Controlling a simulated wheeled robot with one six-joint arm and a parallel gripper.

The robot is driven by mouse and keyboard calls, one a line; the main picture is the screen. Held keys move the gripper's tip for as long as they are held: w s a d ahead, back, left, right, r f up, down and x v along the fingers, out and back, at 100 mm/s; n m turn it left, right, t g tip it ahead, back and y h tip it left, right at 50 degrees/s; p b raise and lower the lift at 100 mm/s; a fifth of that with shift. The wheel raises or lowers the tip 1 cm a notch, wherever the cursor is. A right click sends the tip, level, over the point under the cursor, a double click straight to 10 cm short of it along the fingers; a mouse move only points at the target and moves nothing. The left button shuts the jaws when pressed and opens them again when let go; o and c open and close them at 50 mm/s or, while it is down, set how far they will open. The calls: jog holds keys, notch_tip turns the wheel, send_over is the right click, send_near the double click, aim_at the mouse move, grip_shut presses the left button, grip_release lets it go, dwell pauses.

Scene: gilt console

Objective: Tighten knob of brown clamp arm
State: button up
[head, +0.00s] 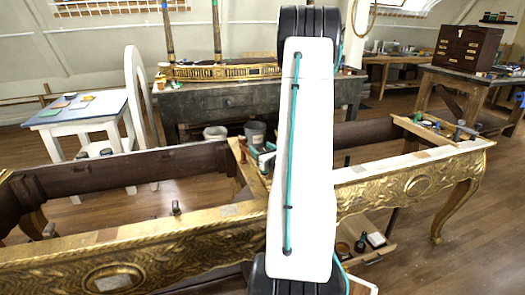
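The gilt console frame (185,242) spans the view, with carved gold rails and dark wooden inner sides. Small clamp-like pieces (265,158) in teal and reddish brown sit on its middle crosspiece, just left of my white arm link and partly hidden by it. Other small dark clamp-like pieces show at the frame's right end (461,131) and along its left part (175,208). I cannot tell which is the brown clamp arm, and no knob can be made out. My arm stands upright across the middle. My gripper is not in view.
A dark workbench (240,98) with a gilt piece stands behind the console. A white table (78,108) is at the back left, and a wooden drawer chest (467,48) at the back right. A low tray (375,240) holds small items under the console. Floor is clear at lower right.

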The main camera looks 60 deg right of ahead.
jog(key=shift+s+f, duration=0.1)
jog(key=v, duration=0.7)
jog(key=shift+s+a, duration=0.2)
jog(key=shift+s, duration=0.1)
dwell(0.6)
